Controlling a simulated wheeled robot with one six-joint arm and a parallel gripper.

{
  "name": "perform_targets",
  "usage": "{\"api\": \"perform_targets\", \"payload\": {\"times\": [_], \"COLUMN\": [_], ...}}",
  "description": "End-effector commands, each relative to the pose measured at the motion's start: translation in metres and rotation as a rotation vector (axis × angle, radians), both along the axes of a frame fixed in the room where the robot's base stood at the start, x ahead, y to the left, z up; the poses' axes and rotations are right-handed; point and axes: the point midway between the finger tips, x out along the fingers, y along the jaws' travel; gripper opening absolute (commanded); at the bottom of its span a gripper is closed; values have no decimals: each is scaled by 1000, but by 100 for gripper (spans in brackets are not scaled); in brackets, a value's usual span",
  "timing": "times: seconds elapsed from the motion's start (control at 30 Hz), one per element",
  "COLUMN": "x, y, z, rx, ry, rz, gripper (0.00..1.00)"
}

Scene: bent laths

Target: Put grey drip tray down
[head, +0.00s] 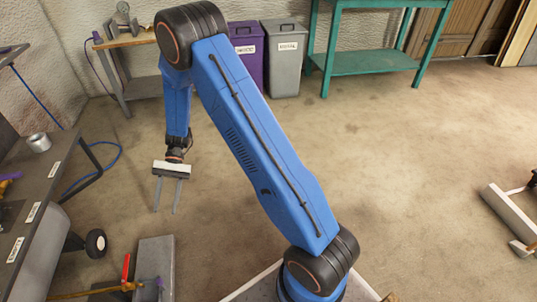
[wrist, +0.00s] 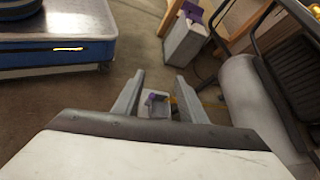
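My gripper (head: 167,211) hangs left of centre in the head view, fingers pointing down and spread apart. No object shows between its fingers there. In the wrist view my gripper (wrist: 157,82) also shows two separate fingers. A small grey, tray-like thing (wrist: 158,99) with something purple at it shows through the gap between the fingers. It looks to be beyond them, not gripped. I cannot tell for sure that it is the grey drip tray. I cannot make out a drip tray in the head view.
A grey box (head: 155,262) with a red-handled clamp (head: 127,268) by it stands at bottom left. A dark cart (head: 40,185) with a metal can (head: 39,142) is at left. A teal bench (head: 365,62) and two bins, purple (head: 249,50) and grey (head: 285,60), stand behind. Floor at right is mostly clear.

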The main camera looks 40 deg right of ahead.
Motion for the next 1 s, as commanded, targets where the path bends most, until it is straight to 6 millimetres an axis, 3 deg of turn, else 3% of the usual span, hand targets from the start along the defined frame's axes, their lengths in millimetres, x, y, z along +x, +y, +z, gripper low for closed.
{"api": "perform_targets", "payload": {"times": [0.1,0.4,1.0], "x": [-5,-27,-96], "y": [-15,-56,-137], "z": [33,102,207], "rx": [-19,-79,-232], "ry": [-79,-270,-657], "rz": [20,68,139], "gripper": [38,38,38]}}
